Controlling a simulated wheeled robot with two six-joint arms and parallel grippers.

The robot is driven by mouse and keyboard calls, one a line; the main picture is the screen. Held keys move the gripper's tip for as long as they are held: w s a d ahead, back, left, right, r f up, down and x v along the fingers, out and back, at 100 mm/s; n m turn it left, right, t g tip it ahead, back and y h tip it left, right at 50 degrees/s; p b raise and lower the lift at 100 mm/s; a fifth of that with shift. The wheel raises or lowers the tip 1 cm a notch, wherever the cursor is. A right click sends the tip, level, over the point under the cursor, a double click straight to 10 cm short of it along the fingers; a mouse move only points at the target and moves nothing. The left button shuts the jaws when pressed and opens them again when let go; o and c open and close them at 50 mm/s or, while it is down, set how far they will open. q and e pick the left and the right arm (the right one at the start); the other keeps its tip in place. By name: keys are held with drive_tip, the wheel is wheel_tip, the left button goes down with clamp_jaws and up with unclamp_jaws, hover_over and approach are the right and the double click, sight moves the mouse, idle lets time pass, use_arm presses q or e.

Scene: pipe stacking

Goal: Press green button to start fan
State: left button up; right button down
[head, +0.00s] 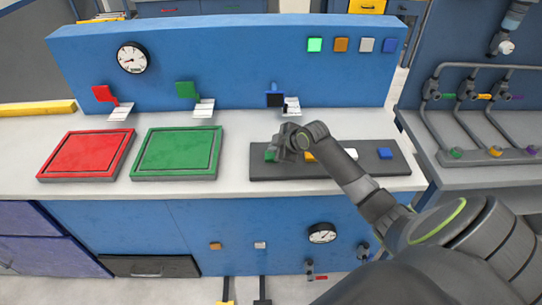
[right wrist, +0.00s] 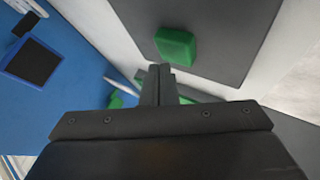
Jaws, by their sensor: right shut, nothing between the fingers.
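The green button (head: 270,155) is at the left end of a dark panel strip on the counter, partly hidden by my right gripper in the head view. In the right wrist view the green button (right wrist: 176,46) is a raised green block on the grey panel, just ahead of the fingertips. My right gripper (head: 282,150) is right by the button in the head view. It also shows in the right wrist view (right wrist: 160,72), with its fingers shut and nothing between them. I cannot tell whether it touches the button. My left gripper is not in view.
Red (head: 85,154) and green (head: 177,150) pads lie left. A blue wall (head: 240,70) stands behind.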

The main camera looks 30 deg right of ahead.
wheel_tip(320, 180, up, 6)
drive_tip(key=p, duration=0.6)
idle(0.4)
